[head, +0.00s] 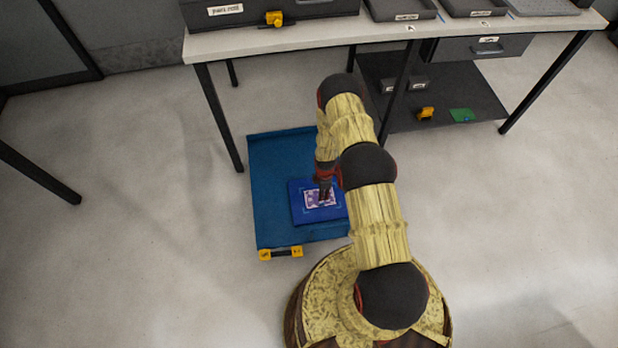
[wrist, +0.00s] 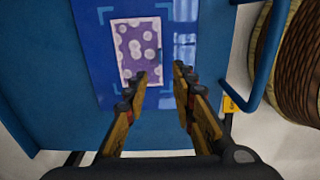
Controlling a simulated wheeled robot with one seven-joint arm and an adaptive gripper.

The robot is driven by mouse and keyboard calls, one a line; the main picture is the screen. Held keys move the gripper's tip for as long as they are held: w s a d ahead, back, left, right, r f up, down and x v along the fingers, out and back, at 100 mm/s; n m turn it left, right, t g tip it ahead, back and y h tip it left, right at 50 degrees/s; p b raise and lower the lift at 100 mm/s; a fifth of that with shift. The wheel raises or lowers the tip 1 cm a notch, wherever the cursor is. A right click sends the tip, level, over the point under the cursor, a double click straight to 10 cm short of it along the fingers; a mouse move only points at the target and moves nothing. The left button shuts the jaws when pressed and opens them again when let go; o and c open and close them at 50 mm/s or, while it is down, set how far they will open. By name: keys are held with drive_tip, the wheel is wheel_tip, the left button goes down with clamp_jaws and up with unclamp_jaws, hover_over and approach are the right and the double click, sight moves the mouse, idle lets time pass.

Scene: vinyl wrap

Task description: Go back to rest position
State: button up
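My gripper (wrist: 160,82) is open, with its two fingers apart and nothing between them in the wrist view. In the head view my gripper (head: 325,192) hangs low over the blue cart top, in front of a patterned card. The purple card with pale spots (wrist: 138,48) lies flat on a darker blue panel (wrist: 185,20), inside light corner marks. The left fingertip is near the card's lower edge; I cannot tell whether it touches. The card also shows in the head view (head: 312,201), partly covered by my gripper.
A workbench (head: 290,38) with trays and a lower shelf (head: 475,100) stands behind my arm. A blue rail (wrist: 268,60) is right of my gripper.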

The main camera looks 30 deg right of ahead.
idle(0.3)
drive_tip(key=s+a+r+m+g+y, duration=0.1)
drive_tip(key=s+a+r+m+g, duration=0.25)
drive_tip(key=s+m, duration=0.5)
drive_tip(key=s+a+r+m+p, duration=0.1)
drive_tip(key=a+r+m, duration=0.15)
drive_tip(key=r, duration=1.75)
drive_tip(key=s+a+r+m+p, duration=0.15)
drive_tip(key=r+m, duration=0.25)
drive_tip(key=r, duration=1.7)
drive_tip(key=s+a+r+t+p, duration=0.1)
drive_tip(key=s+a+r+t, duration=0.1)
drive_tip(key=r, duration=1)
drive_tip(key=s+a+r+t+p, duration=0.2)
drive_tip(key=s+r, duration=0.4)
drive_tip(key=r, duration=0.5)
drive_tip(key=s+a+r+t+h+p, duration=0.1)
drive_tip(key=s+a+r+t, duration=0.2)
drive_tip(key=r, duration=0.9)
drive_tip(key=shift+s+a+r+t+p, duration=0.35)
drive_tip(key=shift+s+t, duration=0.4)
drive_tip(key=shift+t, duration=0.3)
